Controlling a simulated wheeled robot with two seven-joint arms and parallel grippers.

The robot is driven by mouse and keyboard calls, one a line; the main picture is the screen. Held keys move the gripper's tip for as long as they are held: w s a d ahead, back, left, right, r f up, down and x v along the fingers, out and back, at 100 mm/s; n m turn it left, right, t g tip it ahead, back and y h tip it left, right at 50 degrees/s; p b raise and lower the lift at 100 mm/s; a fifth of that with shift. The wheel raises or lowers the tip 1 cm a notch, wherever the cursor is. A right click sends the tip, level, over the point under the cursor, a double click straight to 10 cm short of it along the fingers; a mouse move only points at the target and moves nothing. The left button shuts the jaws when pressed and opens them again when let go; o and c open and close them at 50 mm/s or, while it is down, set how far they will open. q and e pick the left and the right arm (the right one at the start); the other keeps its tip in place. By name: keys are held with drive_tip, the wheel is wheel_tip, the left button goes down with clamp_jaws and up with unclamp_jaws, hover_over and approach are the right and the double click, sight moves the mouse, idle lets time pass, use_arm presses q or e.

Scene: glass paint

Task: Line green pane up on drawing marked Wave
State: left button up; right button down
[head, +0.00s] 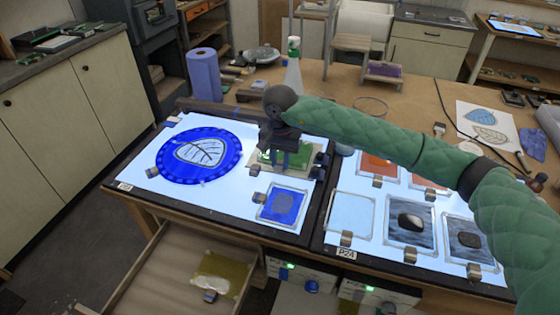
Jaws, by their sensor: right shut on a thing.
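The green pane (299,157) lies at or just above the left light panel (135,170), right of a large round blue pane (168,163). My right gripper (279,161) reaches in from the right, points down over the green pane and is shut on it; the gripper hides part of the pane and the exact contact. A pale sheet edge shows around the pane. I cannot read a Wave mark on any drawing, and whatever lies under the green pane is hidden. My left gripper is out of view.
A blue square pane (269,207) lies just in front. The right light panel (333,238) holds several panes, including an orange one (372,163). A spray bottle (293,75) and a blue roll (204,75) stand behind. An open drawer (150,275) juts out below.

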drive_tip(key=shift+f+b, duration=0.2)
drive_tip(key=shift+b, duration=0.3)
idle(1.0)
drive_tip(key=c, duration=1.1)
unclamp_jaws()
